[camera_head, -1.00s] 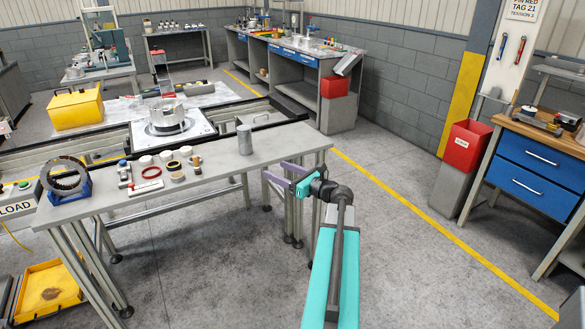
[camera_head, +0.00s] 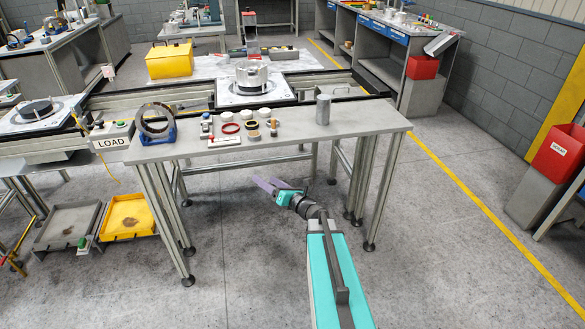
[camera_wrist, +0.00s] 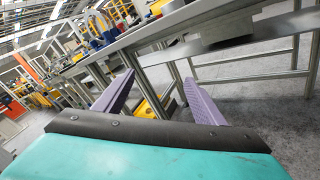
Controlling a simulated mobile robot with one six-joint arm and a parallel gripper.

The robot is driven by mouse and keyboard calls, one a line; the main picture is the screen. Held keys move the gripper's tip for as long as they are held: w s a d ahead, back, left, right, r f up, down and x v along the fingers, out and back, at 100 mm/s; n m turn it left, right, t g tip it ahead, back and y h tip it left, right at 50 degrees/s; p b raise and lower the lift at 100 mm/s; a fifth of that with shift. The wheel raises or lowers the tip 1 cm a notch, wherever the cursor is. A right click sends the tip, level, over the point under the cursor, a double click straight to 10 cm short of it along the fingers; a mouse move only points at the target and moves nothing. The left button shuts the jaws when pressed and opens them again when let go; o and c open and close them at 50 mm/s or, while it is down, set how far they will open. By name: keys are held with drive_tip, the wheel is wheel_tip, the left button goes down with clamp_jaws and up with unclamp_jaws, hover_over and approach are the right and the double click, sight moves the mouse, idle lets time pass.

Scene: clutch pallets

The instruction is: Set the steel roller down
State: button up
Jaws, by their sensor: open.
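The steel roller (camera_head: 323,109), a plain grey metal cylinder, stands upright near the right end of the grey worktable (camera_head: 360,119). My gripper (camera_head: 264,184) is in front of the table and lower than its top, to the left of and below the roller. Its two purple fingers are apart with nothing between them. In the wrist view my open gripper (camera_wrist: 160,95) points under the table edge, among the table legs. I cannot make out the roller clearly in the wrist view.
A bearing ring in a blue stand (camera_head: 157,124) and several small parts, including a red ring (camera_head: 230,128), sit on the table's left and middle. Behind is a conveyor with a round metal housing (camera_head: 252,76). Yellow (camera_head: 131,216) and grey trays lie low at left.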

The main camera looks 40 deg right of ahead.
drive_tip(key=a+f+m+g+h, duration=0.3)
drive_tip(key=a+f+m, duration=0.5)
drive_tip(key=a+f, duration=0.6)
drive_tip(key=s+a+f+m+g+h, duration=0.1)
drive_tip(key=s+a+f+m+g, duration=0.15)
drive_tip(key=s+f+m, duration=0.4)
drive_tip(key=s+a+f+m+g+h, duration=0.1)
drive_tip(key=s+f+g, duration=0.25)
drive_tip(key=f, duration=0.55)
drive_tip(key=s+a+f+m+g, duration=0.2)
drive_tip(key=s+f+m+g, duration=0.2)
drive_tip(key=s, duration=0.6)
drive_tip(key=s+a+f+m+g, duration=0.2)
drive_tip(key=s+f+m+g, duration=0.25)
drive_tip(key=s, duration=0.45)
drive_tip(key=s+a+r+m+g+y, duration=0.1)
drive_tip(key=s+a+m+g, duration=0.1)
drive_tip(key=s, duration=0.5)
drive_tip(key=s+a+r+m+g+y, duration=0.1)
drive_tip(key=s+a+m+g, duration=0.2)
drive_tip(key=s+m, duration=0.2)
drive_tip(key=s, duration=0.3)
drive_tip(key=shift+s+a, duration=0.15)
drive_tip(key=shift+s, duration=0.05)
drive_tip(key=shift+g, duration=0.25)
drive_tip(key=shift+c, duration=0.3)
